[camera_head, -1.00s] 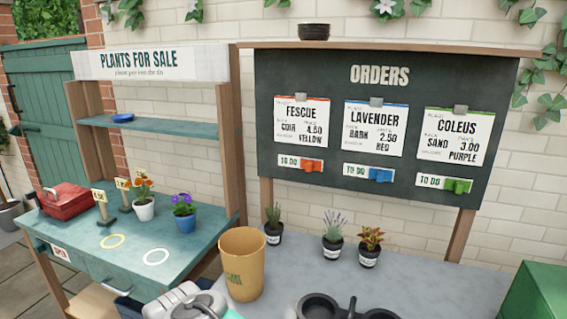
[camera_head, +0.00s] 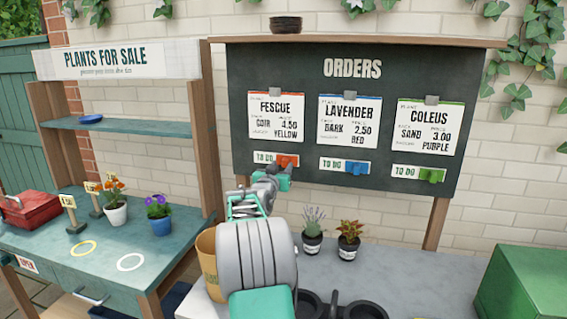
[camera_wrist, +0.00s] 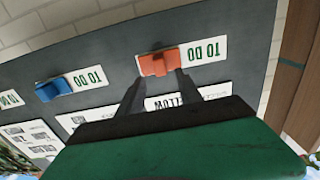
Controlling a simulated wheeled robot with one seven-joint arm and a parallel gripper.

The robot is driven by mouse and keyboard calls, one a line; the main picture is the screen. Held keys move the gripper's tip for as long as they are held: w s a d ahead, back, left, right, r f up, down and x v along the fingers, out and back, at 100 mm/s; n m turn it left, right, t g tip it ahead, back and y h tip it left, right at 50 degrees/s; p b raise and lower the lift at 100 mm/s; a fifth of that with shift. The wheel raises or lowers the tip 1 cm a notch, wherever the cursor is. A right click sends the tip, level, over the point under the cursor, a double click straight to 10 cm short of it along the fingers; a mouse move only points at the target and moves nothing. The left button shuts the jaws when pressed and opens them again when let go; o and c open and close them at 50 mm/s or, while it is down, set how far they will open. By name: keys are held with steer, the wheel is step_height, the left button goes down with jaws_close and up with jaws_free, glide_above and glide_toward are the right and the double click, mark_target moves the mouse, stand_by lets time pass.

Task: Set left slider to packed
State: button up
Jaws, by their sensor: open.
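The left slider is an orange-red block (camera_head: 287,160) on a white TO DO strip below the FESCUE card, on the dark orders board (camera_head: 395,70). It covers the right part of its strip in the head view. My gripper (camera_head: 284,178) is raised just below and in front of it. In the wrist view, upside down, the orange slider (camera_wrist: 158,63) lies just beyond the fingertips (camera_wrist: 158,74), and TO DO reads beside it. The jaws are open, one finger toward each side of the slider. Whether they touch it I cannot tell.
A blue slider (camera_head: 355,167) and a green slider (camera_head: 431,175) sit further right on the board. Potted plants (camera_head: 349,238) stand on the grey counter below. A tan bucket (camera_head: 207,262) is partly hidden behind my arm. The sales table (camera_head: 60,245) is at left.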

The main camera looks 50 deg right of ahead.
mark_target(284, 162)
steer(key=shift+p+x, duration=0.35)
steer(key=shift+x, duration=1.6)
steer(key=shift+w, duration=0.1)
steer(key=shift+c, duration=0.4)
jaws_close()
steer(key=shift+a, duration=0.1)
